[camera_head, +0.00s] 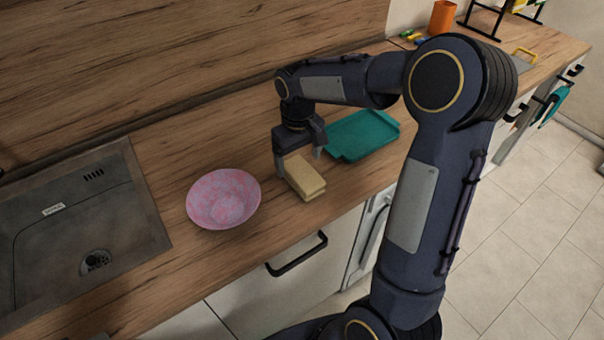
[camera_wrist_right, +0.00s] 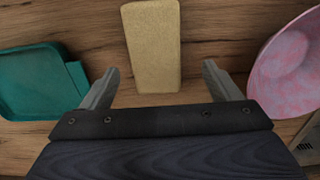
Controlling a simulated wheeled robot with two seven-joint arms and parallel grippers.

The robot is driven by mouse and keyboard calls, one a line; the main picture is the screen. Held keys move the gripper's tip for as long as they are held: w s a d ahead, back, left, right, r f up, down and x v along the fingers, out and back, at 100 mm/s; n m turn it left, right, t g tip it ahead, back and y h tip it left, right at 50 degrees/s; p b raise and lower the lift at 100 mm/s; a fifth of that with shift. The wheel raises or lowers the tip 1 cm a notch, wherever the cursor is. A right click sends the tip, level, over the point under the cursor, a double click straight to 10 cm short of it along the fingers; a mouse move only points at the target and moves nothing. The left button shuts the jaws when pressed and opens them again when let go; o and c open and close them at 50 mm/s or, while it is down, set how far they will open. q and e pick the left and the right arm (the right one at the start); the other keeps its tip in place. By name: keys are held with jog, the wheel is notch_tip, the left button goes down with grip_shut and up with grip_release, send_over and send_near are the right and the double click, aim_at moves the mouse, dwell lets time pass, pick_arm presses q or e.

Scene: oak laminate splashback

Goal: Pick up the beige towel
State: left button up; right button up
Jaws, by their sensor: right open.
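The beige towel (camera_head: 304,179) is a folded block lying on the wooden counter between the pink bowl and the teal tray. My right gripper (camera_head: 299,162) is open above the towel's far end, pointing down. In the right wrist view the towel (camera_wrist_right: 153,47) lies ahead of the open fingers (camera_wrist_right: 162,86), roughly centred between them and not gripped. I cannot tell its exact height above the counter. The gripper partly hides the towel's far end in the head view. My left gripper is not in view.
A pink bowl (camera_head: 223,198) stands left of the towel. A teal tray (camera_head: 362,135) lies to the right, close to the gripper. A dark sink (camera_head: 82,215) is at far left. The counter's front edge is near the towel. An orange cup (camera_head: 442,17) stands at the back.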

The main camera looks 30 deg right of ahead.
aim_at(302, 172)
jog(key=f, duration=0.5)
jog(key=shift+s+d+f+p, duration=0.15)
jog(key=shift+s+d+p, duration=0.1)
jog(key=shift+d+p, duration=0.15)
jog(key=shift+c, duration=0.3)
jog(key=c, duration=1.1)
